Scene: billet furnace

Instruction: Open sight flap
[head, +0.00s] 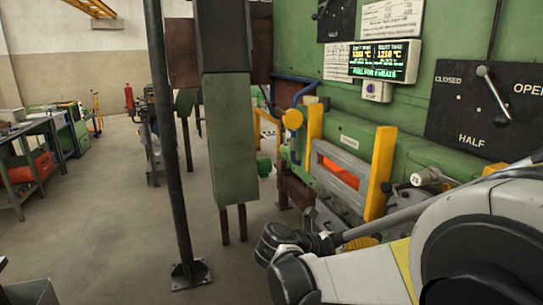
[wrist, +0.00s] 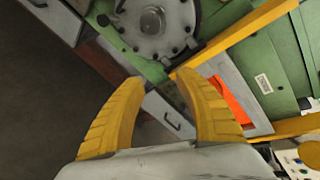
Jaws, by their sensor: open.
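I cannot tell for sure which part is the sight flap. In the head view a grey-framed furnace opening (head: 352,195) with an orange glow sits in the green furnace front, between yellow posts. In the wrist view the glowing opening (wrist: 232,100) is right of my gripper. A round grey bolted cover (wrist: 155,28) with a small centre boss lies beyond my fingertips, at the top. My gripper (wrist: 156,80) has its two yellow fingers spread, with nothing between them. The fingers are apart from the cover in the picture; the depth gap is unclear. My arm hides part of the furnace front in the head view.
A dark panel (head: 487,108) marked CLOSED, HALF and OPEN carries a lever. A display (head: 385,62) hangs left of it. A yellow post (head: 380,172) stands beside the opening. A dark pole (head: 172,140) and a green hanging column (head: 229,140) stand left.

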